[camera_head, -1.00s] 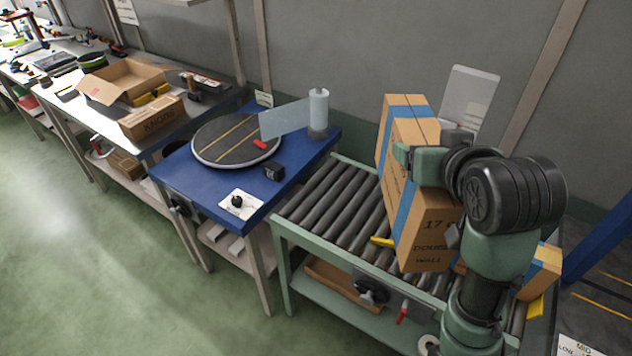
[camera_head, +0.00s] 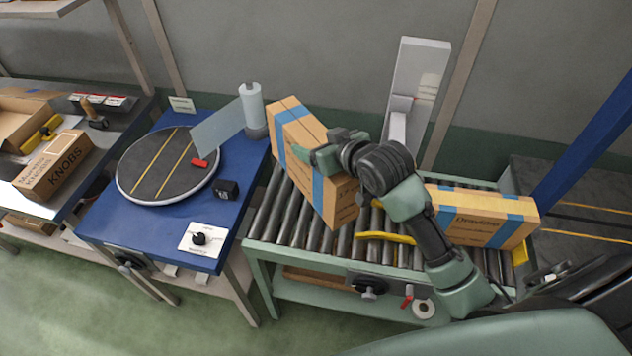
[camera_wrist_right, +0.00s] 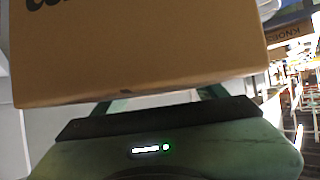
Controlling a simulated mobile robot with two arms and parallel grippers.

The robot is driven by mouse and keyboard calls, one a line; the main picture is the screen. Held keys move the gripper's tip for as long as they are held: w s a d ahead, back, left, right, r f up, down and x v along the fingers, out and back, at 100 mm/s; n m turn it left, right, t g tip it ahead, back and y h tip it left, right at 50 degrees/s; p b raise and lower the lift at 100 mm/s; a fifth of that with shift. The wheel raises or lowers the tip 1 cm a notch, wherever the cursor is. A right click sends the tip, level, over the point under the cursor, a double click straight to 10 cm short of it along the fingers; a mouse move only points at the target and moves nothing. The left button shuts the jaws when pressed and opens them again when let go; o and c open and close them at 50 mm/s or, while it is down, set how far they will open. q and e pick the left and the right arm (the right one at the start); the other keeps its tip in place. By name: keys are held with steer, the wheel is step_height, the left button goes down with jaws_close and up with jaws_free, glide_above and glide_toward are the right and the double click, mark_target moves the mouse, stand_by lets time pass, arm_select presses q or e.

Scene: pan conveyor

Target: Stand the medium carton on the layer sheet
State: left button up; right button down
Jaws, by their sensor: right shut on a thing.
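My right gripper (camera_head: 322,152) is shut on a brown carton (camera_head: 300,140) with blue tape bands, over the left part of the roller conveyor. The carton looks tilted in the head view; whether its lower edge touches the rollers I cannot tell. In the right wrist view the carton (camera_wrist_right: 140,50) fills the space past the gripper, and its fingers are largely hidden. A second blue-taped carton (camera_head: 478,214) lies on the right part of the conveyor. I cannot tell for sure which surface is the layer sheet. My left gripper is not in view.
The roller conveyor (camera_head: 272,222) has a yellow piece (camera_head: 385,237) on it. To its left, a blue table (camera_head: 120,230) carries a dark turntable (camera_head: 150,182), a film roll (camera_head: 252,110) and a small black box (camera_head: 227,190). A blue post (camera_head: 590,140) stands at right.

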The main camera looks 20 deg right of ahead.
step_height(320, 180, down, 12)
steer(key=shift+w+f+p, duration=0.15)
steer(key=shift+f+p, duration=0.05)
steer(key=shift+p, duration=0.15)
steer(key=c, duration=0.6)
jaws_free()
steer(key=shift+f, duration=0.3)
steer(key=o, duration=0.5)
steer(key=shift+c, duration=0.2)
steer(key=shift+r, duration=0.15)
